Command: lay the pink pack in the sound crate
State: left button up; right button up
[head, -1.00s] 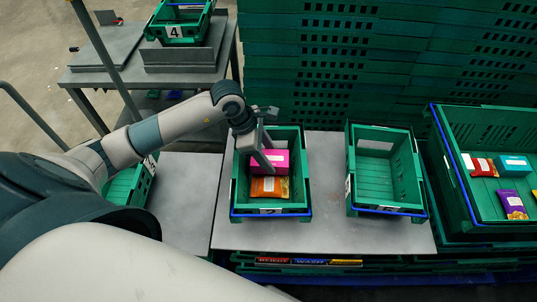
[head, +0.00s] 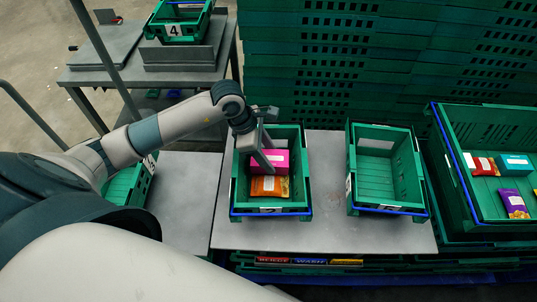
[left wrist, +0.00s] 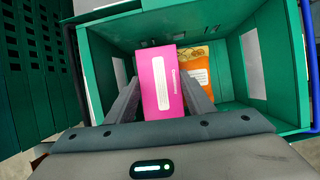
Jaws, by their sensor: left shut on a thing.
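The pink pack (head: 275,158) is a box at the back of the green crate (head: 306,192) in the middle of the table, beside an orange pack (head: 270,187). My left gripper (head: 263,161) reaches down into this crate and is shut on the pink pack. In the left wrist view the pink pack (left wrist: 160,85) sits between the two fingers, with the orange pack (left wrist: 196,68) behind it to the right. I cannot tell whether the pink pack touches the crate floor. A second green crate (head: 385,176) stands empty to the right. My right gripper is not in view.
A larger green crate (head: 436,150) at the right holds several packs, including red, teal and purple ones. A crate marked 4 (head: 174,31) stands on the back left table. Tall stacks of green crates (head: 340,70) rise behind. Bare grey table (head: 328,232) lies between the two middle crates.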

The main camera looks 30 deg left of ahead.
pick_arm(q)
jog(key=o, duration=1.2)
jog(key=shift+c, duration=0.2)
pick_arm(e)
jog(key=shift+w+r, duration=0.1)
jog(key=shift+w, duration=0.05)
pick_arm(q)
jog(key=shift+r, duration=0.1)
jog(key=shift+r, duration=0.15)
jog(key=shift+r+p, duration=0.3)
jog(key=shift+p, duration=0.3)
jog(key=shift+a+r+b, duration=0.3)
jog(key=shift+r+b, duration=0.1)
jog(key=shift+r, duration=0.05)
jog(key=b+v, duration=0.2)
jog(key=v, duration=0.8)
jog(key=shift+r, duration=0.4)
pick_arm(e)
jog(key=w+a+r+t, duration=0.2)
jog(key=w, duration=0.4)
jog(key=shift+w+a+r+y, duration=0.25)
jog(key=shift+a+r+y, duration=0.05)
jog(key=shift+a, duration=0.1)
pick_arm(q)
jog(key=shift+s+a, duration=0.1)
jog(key=shift+s, duration=0.05)
